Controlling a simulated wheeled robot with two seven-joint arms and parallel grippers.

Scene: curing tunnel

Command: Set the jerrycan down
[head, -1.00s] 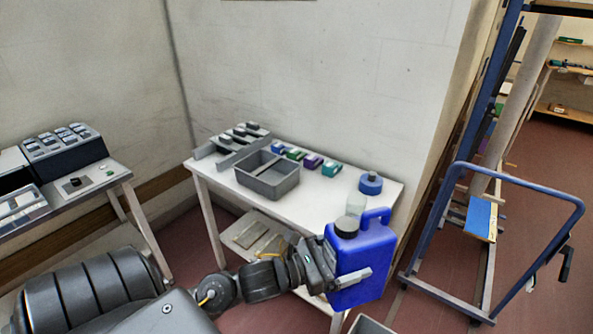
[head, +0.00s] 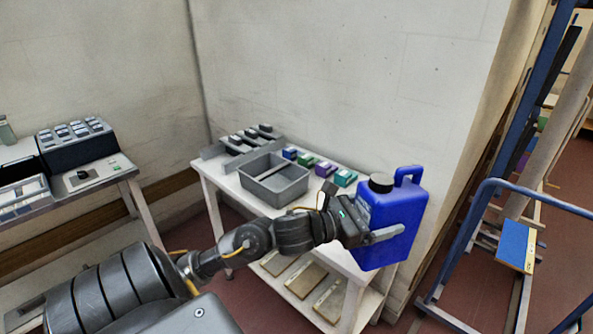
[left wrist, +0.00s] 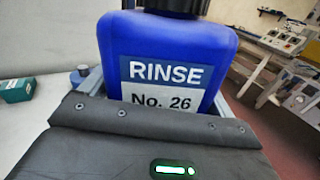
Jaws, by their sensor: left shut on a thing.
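The blue jerrycan (head: 388,222) has a black cap and a blue handle at its top. It is upright, in front of the right end of the white table in the head view. My left gripper (head: 383,234) is shut on it. In the left wrist view the jerrycan (left wrist: 165,42) shows a label reading "RINSE No. 26", with its cap cut off by the top edge. The jerrycan hides the right end of the white table (head: 225,182). I cannot tell whether its base touches anything. My right gripper is not in view.
A grey bin (head: 272,193) stands on the white table, with several small coloured boxes (head: 325,170) behind it and a grey rack (head: 240,152). A lower shelf holds flat panels (head: 305,280). A blue-framed trolley (head: 470,235) stands at the right.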

